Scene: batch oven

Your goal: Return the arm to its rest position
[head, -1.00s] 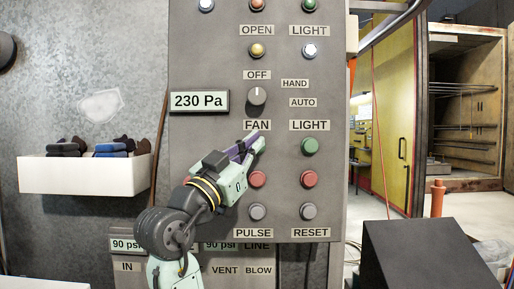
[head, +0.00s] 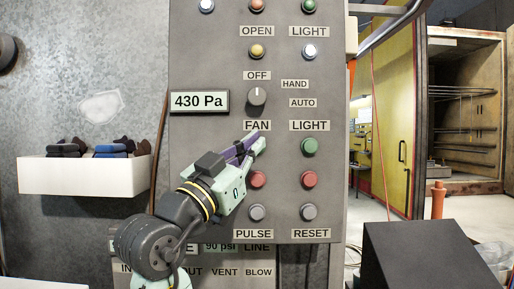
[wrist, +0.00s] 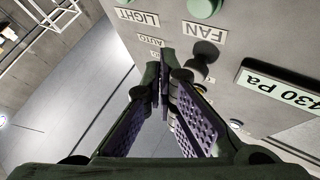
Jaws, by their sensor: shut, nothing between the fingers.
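My gripper (head: 258,139) is in front of the grey control panel (head: 215,60), just below the FAN label (head: 257,126). In the wrist view its two purple-padded fingers (wrist: 160,88) come together at the tips with nothing between them. The arm reaches up from the bottom of the head view. I cannot tell whether the fingertips touch the panel.
A red button (head: 258,180) and a grey PULSE button (head: 257,212) are close to the gripper. A white bin (head: 85,176) with dark and blue items hangs on the left wall. A dark box (head: 420,255) stands at the lower right, before the open oven chamber (head: 465,185).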

